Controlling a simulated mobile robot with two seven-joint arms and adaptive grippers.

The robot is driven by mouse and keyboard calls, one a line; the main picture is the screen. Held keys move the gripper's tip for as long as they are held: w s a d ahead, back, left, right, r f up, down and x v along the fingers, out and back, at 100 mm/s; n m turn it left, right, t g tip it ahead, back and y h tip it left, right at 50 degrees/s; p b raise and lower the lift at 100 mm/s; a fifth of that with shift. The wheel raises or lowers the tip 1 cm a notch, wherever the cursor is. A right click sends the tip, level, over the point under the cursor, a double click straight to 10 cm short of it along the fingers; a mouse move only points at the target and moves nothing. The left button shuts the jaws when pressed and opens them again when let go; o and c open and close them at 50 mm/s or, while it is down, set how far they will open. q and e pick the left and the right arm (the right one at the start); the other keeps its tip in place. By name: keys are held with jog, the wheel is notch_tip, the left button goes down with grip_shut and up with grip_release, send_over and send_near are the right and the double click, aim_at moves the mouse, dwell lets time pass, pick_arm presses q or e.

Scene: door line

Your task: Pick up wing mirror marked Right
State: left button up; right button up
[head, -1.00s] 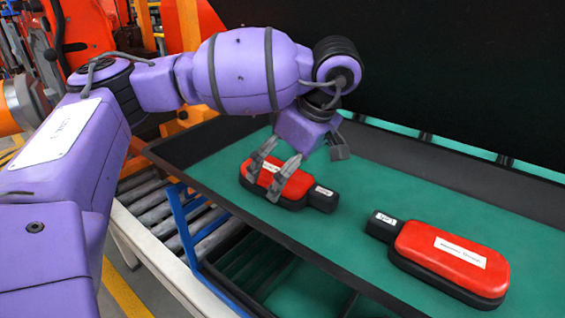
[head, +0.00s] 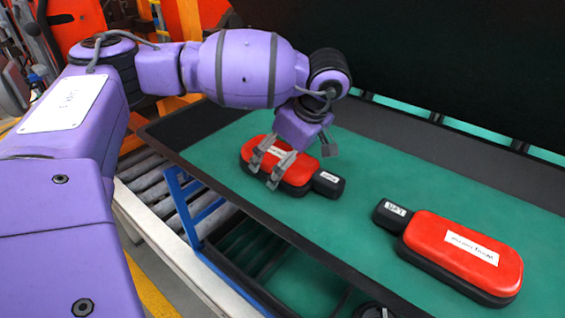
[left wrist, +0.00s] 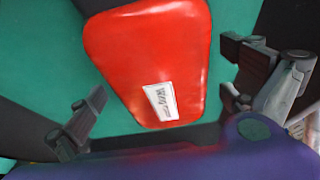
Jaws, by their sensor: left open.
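Two red and black wing mirrors lie flat on the green table top (head: 345,235). One wing mirror (head: 297,172) is at the upper left, with a small white label on its black end that is too small to read. My left gripper (head: 265,172) is open just over it, fingers pointing down across its red body. In the left wrist view the red body (left wrist: 150,55) with its white label lies between the open fingers (left wrist: 163,90); contact cannot be told. The other wing mirror (head: 430,245) lies to the right; its end label seems to read "Left". My right gripper is not seen.
A dark raised border (head: 470,165) runs along the back of the table, with a black panel (head: 455,70) behind. A roller conveyor (head: 160,195) and a blue frame (head: 190,215) stand at the left. Bare green surface separates the two mirrors.

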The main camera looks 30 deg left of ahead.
pick_arm(q)
jog(key=shift+f, duration=0.1)
jog(key=c, duration=1.9)
jog(key=shift+c, duration=0.2)
jog(key=shift+r, duration=0.2)
